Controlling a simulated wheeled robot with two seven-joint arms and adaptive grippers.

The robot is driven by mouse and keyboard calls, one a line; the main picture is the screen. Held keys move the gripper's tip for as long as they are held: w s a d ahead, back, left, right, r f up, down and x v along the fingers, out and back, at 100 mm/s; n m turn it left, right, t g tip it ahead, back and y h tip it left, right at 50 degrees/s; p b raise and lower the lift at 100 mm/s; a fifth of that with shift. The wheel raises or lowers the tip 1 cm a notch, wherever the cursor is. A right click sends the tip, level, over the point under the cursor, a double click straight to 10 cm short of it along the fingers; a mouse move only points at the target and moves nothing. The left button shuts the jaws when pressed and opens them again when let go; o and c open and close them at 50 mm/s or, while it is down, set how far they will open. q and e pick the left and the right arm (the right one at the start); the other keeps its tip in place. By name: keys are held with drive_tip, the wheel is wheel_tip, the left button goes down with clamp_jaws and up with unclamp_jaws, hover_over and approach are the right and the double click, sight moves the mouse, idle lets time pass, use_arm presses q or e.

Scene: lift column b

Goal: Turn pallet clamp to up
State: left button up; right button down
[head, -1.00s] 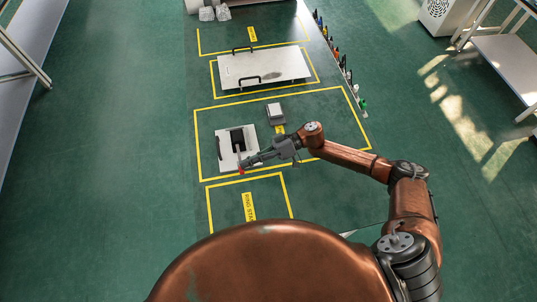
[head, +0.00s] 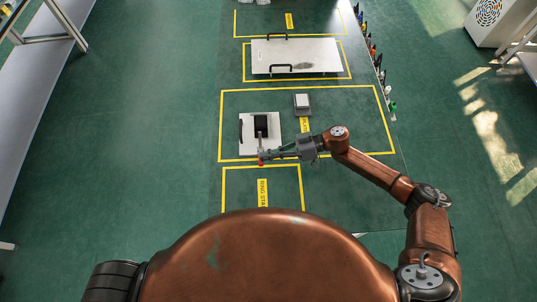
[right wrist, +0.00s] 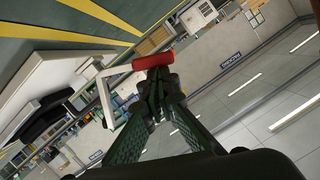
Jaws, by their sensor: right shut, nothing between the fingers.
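The pallet clamp is a white plate (head: 246,146) with a black block (head: 260,122) and a lever ending in a red grip (head: 262,163). The lever points toward me, past the plate's near edge. My right gripper (head: 267,156) is shut and empty, its fingertips close beside the red grip. In the right wrist view the red grip (right wrist: 139,62) lies across just beyond the closed fingertips (right wrist: 158,82), with a pale bar (right wrist: 105,97) on its left. I cannot tell whether they touch. My left gripper is not in view.
A small grey device (head: 302,104) stands behind the clamp. A white board (head: 296,55) with black handles lies farther back. Several coloured tools (head: 373,50) line the right edge. Yellow lines mark the green surface. A label (head: 262,190) lies on the near clear area.

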drive_tip(key=shift+d, duration=0.15)
drive_tip(key=v, duration=1.1)
drive_tip(key=shift+d, duration=0.35)
drive_tip(key=shift+w+r, duration=0.15)
drive_tip(key=shift+r, duration=0.05)
